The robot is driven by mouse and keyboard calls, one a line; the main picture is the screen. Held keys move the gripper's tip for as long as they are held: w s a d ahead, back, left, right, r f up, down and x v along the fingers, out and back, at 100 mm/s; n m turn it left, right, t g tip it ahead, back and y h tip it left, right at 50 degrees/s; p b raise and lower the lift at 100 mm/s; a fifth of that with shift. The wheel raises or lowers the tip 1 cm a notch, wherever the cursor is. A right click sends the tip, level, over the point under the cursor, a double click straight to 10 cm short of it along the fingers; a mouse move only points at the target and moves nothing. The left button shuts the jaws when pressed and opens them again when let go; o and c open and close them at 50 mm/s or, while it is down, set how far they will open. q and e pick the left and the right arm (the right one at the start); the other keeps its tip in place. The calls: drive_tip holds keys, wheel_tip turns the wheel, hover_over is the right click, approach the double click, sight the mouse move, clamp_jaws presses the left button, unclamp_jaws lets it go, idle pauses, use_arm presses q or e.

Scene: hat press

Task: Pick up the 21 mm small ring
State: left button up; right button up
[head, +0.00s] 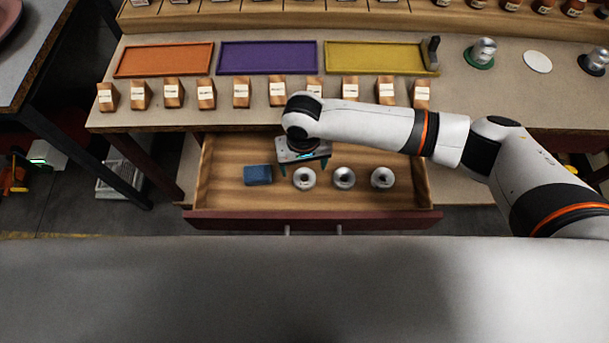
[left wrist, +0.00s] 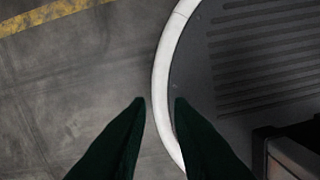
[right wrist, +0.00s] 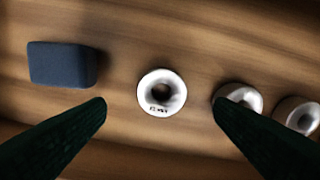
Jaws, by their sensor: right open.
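Three silvery-white rings lie in a row in the open wooden drawer (head: 225,199). The leftmost ring (head: 304,186) is beside a blue block; in the right wrist view this ring (right wrist: 147,92) carries small dark print that seems to read 21 mm. The middle ring (head: 344,185) and right ring (head: 382,185) lie to its right. My right gripper (head: 304,166) is open and empty above the drawer, pointing down, its fingers on either side of the leftmost ring in the right wrist view, not touching it. My left gripper (left wrist: 160,101) shows only in the left wrist view, fingers apart and empty over the floor.
The blue block (head: 258,174) lies left of the rings. Above the drawer, the tabletop holds a row of labelled wooden blocks (head: 241,95) and orange (head: 165,59), purple (head: 267,57) and yellow (head: 375,58) trays. The drawer front (head: 250,220) bounds the near side.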

sight(305, 177)
wheel_tip(305, 177, down, 5)
drive_tip(key=shift+d+r, duration=0.1)
drive_tip(key=shift+f, duration=0.5)
use_arm(q)
drive_tip(key=shift+w+d+r, duration=0.1)
drive_tip(key=shift+w+r, duration=0.1)
drive_tip(key=shift+w, duration=0.95)
use_arm(e)
drive_tip(key=c, duration=1.1)
